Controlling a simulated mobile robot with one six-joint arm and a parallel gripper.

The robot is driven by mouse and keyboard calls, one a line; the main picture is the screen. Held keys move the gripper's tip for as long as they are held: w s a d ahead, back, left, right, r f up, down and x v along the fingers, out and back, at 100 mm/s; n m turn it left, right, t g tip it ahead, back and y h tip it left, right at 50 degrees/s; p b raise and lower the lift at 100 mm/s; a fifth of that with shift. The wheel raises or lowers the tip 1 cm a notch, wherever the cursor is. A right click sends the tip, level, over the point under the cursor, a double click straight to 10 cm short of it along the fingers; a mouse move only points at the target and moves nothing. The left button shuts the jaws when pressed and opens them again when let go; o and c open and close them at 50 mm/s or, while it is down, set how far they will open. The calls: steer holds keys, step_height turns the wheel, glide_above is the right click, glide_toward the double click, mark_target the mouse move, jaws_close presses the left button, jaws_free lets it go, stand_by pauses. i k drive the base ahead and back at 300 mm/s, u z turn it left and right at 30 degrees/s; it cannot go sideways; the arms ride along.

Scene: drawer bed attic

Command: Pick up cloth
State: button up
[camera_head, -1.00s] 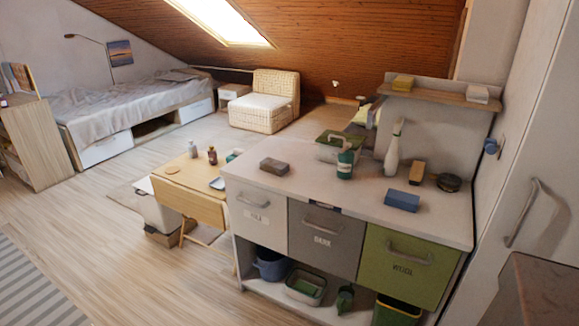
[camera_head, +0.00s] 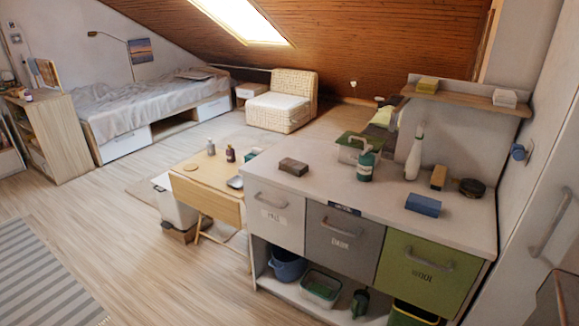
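My gripper is in neither frame. I cannot tell for sure which thing is the cloth. A yellow folded-looking item (camera_head: 427,85) and a white folded-looking item (camera_head: 504,98) lie on the small wall shelf (camera_head: 466,98) above the counter. A blue block-shaped item (camera_head: 423,205) and a brown block-shaped item (camera_head: 293,167) lie on the counter top (camera_head: 335,188). A rumpled grey sheet (camera_head: 120,98) covers the bed at the back left.
The counter has white, grey and green drawer fronts (camera_head: 425,272). A white bottle (camera_head: 413,158), a green container (camera_head: 366,166) and a dark round tin (camera_head: 472,188) stand on it. A small wooden table (camera_head: 205,180) stands left of it. Floor (camera_head: 110,200) at left is open.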

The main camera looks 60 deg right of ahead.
mark_target(291, 165)
steer(key=u, duration=0.05)
steer(key=i, duration=0.95)
steer(key=z, duration=0.05)
